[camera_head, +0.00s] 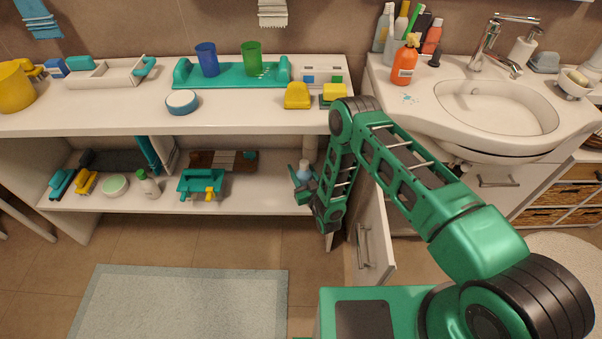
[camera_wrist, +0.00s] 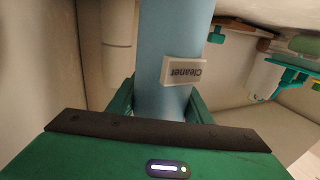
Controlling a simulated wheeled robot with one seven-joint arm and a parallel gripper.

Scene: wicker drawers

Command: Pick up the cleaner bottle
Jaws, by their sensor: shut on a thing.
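The cleaner bottle (camera_wrist: 165,40) is light blue with a white label reading "Cleaner", upside down in the wrist view. It stands between the two green fingers of my gripper (camera_wrist: 160,105), which is shut on it. My arm hides part of this area. I cannot tell whether the bottle's base touches the shelf.
The lower shelf (camera_head: 250,198) also holds a teal caddy (camera_head: 201,184), a white-and-green bottle (camera_head: 148,184) and brushes. The upper shelf (camera_head: 250,119) is close above my gripper. An open cabinet door (camera_head: 374,245) stands right of my gripper. A bath mat (camera_head: 180,300) lies on the floor.

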